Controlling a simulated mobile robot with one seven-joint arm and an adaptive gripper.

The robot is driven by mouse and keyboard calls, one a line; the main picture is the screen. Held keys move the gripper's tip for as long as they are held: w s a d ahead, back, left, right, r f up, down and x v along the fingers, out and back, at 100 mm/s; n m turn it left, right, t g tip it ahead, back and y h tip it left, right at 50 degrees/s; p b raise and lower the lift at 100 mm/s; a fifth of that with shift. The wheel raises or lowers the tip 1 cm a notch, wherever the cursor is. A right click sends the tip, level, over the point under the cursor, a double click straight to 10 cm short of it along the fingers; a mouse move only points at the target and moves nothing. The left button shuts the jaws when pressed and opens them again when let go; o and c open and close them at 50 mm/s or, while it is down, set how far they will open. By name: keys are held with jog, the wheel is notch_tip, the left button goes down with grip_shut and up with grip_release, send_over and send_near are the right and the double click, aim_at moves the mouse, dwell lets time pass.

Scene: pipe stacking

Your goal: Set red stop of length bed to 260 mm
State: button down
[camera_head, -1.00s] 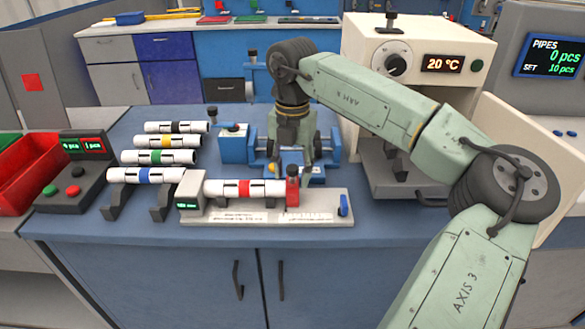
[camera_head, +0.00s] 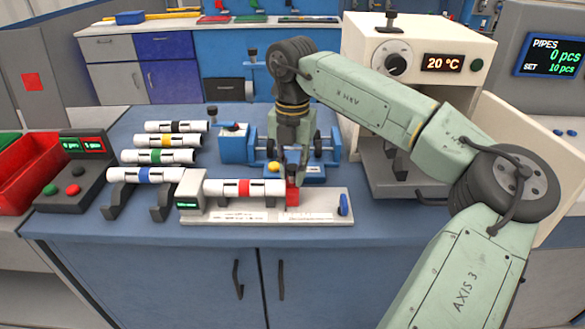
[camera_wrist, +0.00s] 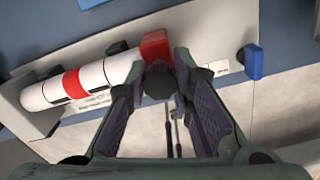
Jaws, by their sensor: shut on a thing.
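The length bed (camera_head: 322,204) is a pale slab at the front of the bench. Its red stop (camera_head: 292,197) stands at the right end of the white pipe with a red band (camera_head: 245,188), and it also shows in the wrist view (camera_wrist: 156,46). My gripper (camera_head: 292,181) is at the stop from above. In the wrist view my gripper (camera_wrist: 160,82) is closed around the dark knob (camera_wrist: 158,84) of the red stop. The pipe's right end is close to the stop; I cannot tell whether they touch. The small green display (camera_head: 187,205) on the bed is too small to read.
A blue lever (camera_head: 344,204) is at the bed's right end. Pipes with black, yellow, green and blue bands lie on a rack (camera_head: 162,206) to the left. A blue fixture (camera_head: 237,143) is behind the bed. A cream oven-like machine (camera_head: 400,110) stands right.

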jog(key=d+b, duration=0.1)
jog(key=d, duration=0.7)
jog(key=c, duration=1.4)
grip_release()
jog(key=shift+d, duration=0.1)
jog(key=shift+c, duration=0.2)
jog(key=shift+o, duration=0.2)
jog(key=shift+r, duration=0.1)
